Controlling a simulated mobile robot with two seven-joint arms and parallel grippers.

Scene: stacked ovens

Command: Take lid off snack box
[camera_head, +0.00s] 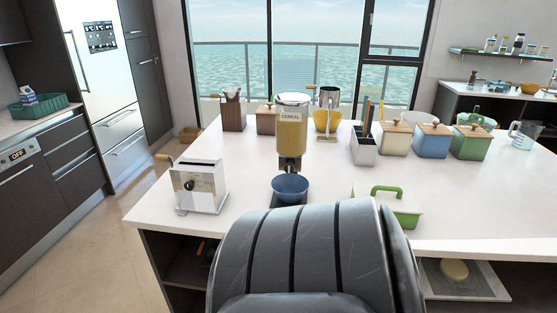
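A low box with a pale green lid (404,202) and a green arched handle (387,189) stands near the front edge of the white island, right of centre. It appears to be the snack box. The lid looks seated on it. A large grey ribbed part of my own body hides its left and lower front. Neither of my grippers is in view.
A cereal dispenser (291,140) stands over a blue bowl (290,187), left of the box. A silver toaster-like device with a crank (200,187) is further left. Wooden-lidded canisters (433,141) and a glass jug (523,135) stand behind. The island's right front is clear.

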